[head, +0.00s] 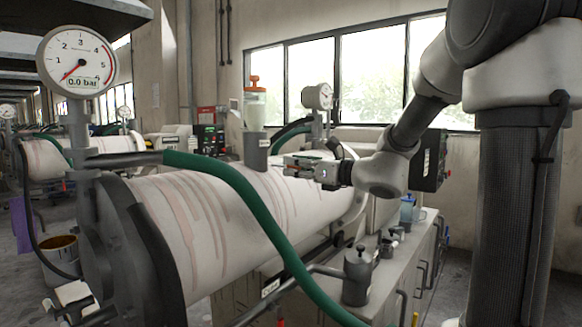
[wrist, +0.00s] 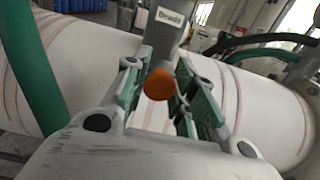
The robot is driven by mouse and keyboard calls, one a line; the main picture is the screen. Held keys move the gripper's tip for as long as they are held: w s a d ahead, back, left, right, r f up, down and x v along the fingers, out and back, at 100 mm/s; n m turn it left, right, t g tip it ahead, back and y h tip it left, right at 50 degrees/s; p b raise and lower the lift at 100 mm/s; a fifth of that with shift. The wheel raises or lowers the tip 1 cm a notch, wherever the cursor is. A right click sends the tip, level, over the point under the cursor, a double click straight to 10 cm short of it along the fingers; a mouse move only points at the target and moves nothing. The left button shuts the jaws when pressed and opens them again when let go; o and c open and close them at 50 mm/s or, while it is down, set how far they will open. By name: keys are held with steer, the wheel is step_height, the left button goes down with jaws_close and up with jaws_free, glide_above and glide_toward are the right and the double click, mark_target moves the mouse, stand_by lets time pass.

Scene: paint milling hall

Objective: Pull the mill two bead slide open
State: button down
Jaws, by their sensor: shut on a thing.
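The bead slide shows as a round orange knob (wrist: 159,84) below a grey neck (wrist: 163,38) labelled "Beads" in the wrist view. My gripper (wrist: 160,68) has its green-padded fingers on both sides of the knob and is shut on it. In the head view my gripper (head: 288,163) reaches in from the right, beside the grey neck (head: 256,152) under a clear bead hopper (head: 254,106) with an orange cap. The knob is hidden by the fingers there. How far the slide is out cannot be told.
The white mill drum (head: 215,215) with pinkish streaks lies below my gripper. A green hose (head: 250,205) crosses in front of it. Pressure gauges stand at the left (head: 77,62) and behind my gripper (head: 318,96). A grey cabinet (head: 395,270) with fittings is below my arm.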

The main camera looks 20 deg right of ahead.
steer(key=c, duration=1.2)
jaws_free()
steer(key=shift+s+d, duration=0.1)
steer(key=shift+o, duration=0.2)
steer(key=v, duration=1.2)
